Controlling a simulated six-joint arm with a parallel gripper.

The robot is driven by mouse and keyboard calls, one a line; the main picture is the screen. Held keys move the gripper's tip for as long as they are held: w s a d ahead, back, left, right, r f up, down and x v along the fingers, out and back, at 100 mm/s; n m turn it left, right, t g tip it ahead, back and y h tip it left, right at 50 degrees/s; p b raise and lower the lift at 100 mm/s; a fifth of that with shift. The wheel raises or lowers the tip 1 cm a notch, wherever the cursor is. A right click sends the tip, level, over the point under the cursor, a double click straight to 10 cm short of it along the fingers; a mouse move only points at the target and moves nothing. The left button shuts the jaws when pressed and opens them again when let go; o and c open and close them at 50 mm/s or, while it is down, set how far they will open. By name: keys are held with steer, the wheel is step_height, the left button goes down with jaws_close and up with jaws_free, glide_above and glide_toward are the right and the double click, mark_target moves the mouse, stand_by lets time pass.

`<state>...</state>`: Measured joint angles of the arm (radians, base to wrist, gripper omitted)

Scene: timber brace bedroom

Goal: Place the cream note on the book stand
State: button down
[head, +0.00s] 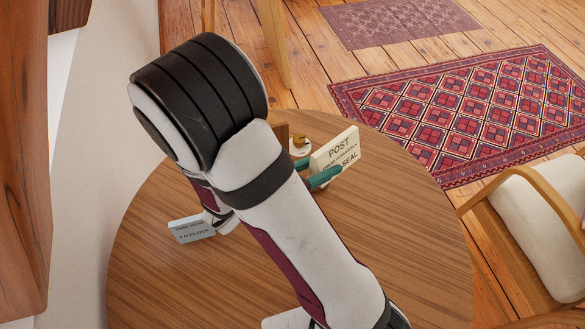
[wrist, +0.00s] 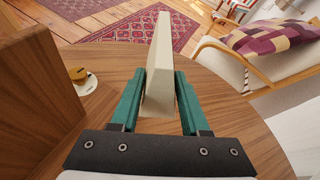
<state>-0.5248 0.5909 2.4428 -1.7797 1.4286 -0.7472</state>
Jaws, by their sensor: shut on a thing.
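The cream note (head: 337,146) is a small upright card with dark lettering, including "POST" and "SEAL", on the right part of the round table in the head view. My gripper (wrist: 160,75) is shut on it, with a teal finger on each side of the note (wrist: 160,60) in the wrist view. I cannot tell whether its lower edge touches the table. A brown wooden piece, perhaps the book stand, shows at the left of the wrist view (wrist: 38,95); in the head view only a small part (head: 282,134) shows, and my arm hides the rest.
A pale blue note (head: 190,230) stands on the table's left side. A cushioned chair (head: 535,225) stands at the right.

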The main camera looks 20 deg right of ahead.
steer(key=shift+s+d+r, duration=0.45)
steer(key=shift+d+r, duration=0.15)
steer(key=shift+d, duration=0.25)
steer(key=w+a+f, duration=0.1)
steer(key=a+f, duration=0.1)
steer(key=a, duration=0.1)
steer(key=w+a+f, duration=0.2)
steer(key=a, duration=0.1)
steer(key=w+a+f, duration=0.2)
steer(key=a+f, duration=0.1)
steer(key=a, duration=0.1)
steer(key=shift+w+a, duration=0.1)
steer(key=shift+w, duration=0.1)
steer(key=shift+a+f, duration=0.1)
steer(key=shift+f, duration=1.75)
steer(key=shift+f, duration=0.15)
steer(key=shift+c, duration=2)
jaws_free()
steer(key=v, duration=0.7)
steer(key=shift+a, duration=0.25)
